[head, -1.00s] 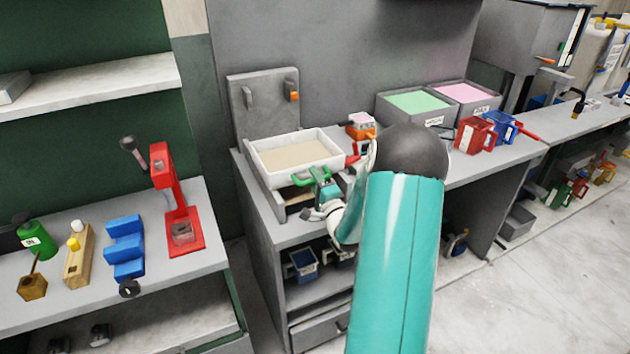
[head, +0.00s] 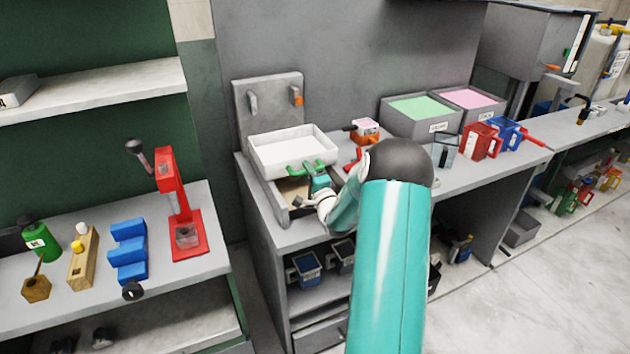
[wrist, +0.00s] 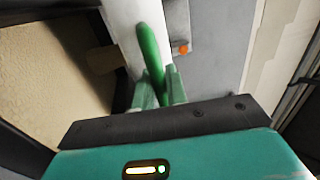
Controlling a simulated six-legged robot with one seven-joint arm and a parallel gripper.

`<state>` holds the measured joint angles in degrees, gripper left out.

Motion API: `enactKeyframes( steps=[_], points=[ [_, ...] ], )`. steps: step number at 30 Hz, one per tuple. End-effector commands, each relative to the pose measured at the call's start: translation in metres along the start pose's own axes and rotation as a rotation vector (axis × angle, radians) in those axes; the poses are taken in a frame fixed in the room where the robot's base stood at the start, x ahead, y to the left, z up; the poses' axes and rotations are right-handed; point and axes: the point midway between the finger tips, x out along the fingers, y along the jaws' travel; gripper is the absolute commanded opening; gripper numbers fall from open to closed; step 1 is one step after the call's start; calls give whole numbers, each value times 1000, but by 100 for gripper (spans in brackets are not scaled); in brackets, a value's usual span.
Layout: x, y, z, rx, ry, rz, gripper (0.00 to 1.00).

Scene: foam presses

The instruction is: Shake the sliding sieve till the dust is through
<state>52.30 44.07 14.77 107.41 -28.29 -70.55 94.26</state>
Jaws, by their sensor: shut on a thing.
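The sliding sieve (head: 262,160) is a white rectangular tray on the bench's left end; its inside looks white and bare in the head view. Its green handle (head: 298,172) is at the front and also shows in the wrist view (wrist: 148,48). My gripper (head: 314,172) is shut on this handle, with a finger on each side of it in the wrist view (wrist: 160,85). Below the sieve is a grey open box (head: 277,203) with tan dust (wrist: 45,65) inside, partly hidden by the sieve and my arm.
A grey back plate (head: 268,110) with an orange-tipped peg stands behind the sieve. To the right are a small orange container (head: 365,130), bins of green (head: 415,106) and pink (head: 468,97) material, and red and blue jugs. A red press (head: 180,205) stands on the left bench.

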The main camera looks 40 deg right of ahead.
Motion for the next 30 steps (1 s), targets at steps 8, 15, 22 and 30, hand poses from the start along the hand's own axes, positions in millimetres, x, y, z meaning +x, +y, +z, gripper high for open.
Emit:
enactKeyframes(
  steps=[8, 15, 22, 30],
  points=[
    [9, 2, -1, 0, 4, 1, 0],
    [9, 2, -1, 0, 3, 1, 33],
    [8, 2, -1, 0, 2, 1, 33],
    [-17, 2, -1, 0, 2, 2, 33]
  ],
)
